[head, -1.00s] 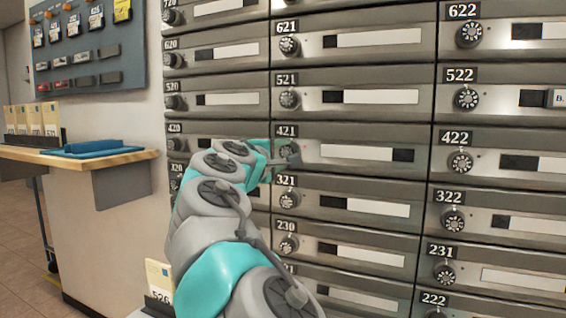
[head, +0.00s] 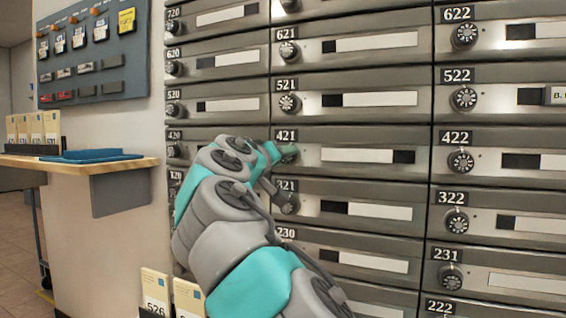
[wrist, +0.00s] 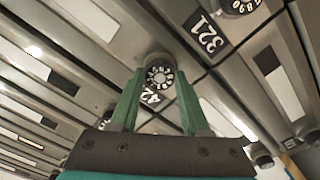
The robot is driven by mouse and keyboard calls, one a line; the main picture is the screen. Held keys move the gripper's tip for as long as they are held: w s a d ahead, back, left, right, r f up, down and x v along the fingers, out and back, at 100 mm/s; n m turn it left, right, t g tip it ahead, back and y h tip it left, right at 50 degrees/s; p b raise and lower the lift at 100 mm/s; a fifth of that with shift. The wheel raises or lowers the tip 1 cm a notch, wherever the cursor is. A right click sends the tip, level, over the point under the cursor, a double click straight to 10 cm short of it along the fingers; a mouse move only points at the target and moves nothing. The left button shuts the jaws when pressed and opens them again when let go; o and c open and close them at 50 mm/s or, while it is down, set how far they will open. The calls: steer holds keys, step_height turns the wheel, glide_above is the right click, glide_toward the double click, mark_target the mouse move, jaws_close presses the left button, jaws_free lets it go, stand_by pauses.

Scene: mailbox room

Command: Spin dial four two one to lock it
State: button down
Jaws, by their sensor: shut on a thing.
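The mailbox labelled 421 (head: 286,135) is in the middle column in the head view, with a white label strip (head: 355,155) and a dark window at its right end. Its round dial (wrist: 160,76), dark with white digits around its face, shows in the wrist view. My gripper (wrist: 158,88) has its two green fingers on either side of this dial, shut on it. In the head view my gripper (head: 283,153) is at the dial, and it and my arm hide most of the dial. The number the dial points at is too small to tell.
Neighbouring boxes have similar dials: dial 521 (head: 289,103) is just above and dial 321 (head: 288,203) just below, near my arm. A wooden shelf (head: 75,165) with a blue tray (head: 97,155) is at left. Cards (head: 156,292) stand low beside my arm.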

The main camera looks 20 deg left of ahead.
steer(key=m+b, duration=0.1)
steer(key=m, duration=0.4)
steer(key=shift+w+f+m, duration=0.1)
steer(key=shift+f+m, duration=0.05)
steer(key=shift+m, duration=0.25)
stand_by(0.4)
steer(key=shift+c, duration=1.9)
jaws_free()
steer(key=s+b, duration=0.2)
steer(key=s, duration=0.6)
steer(key=shift+a, duration=0.3)
steer(key=shift+w, duration=0.1)
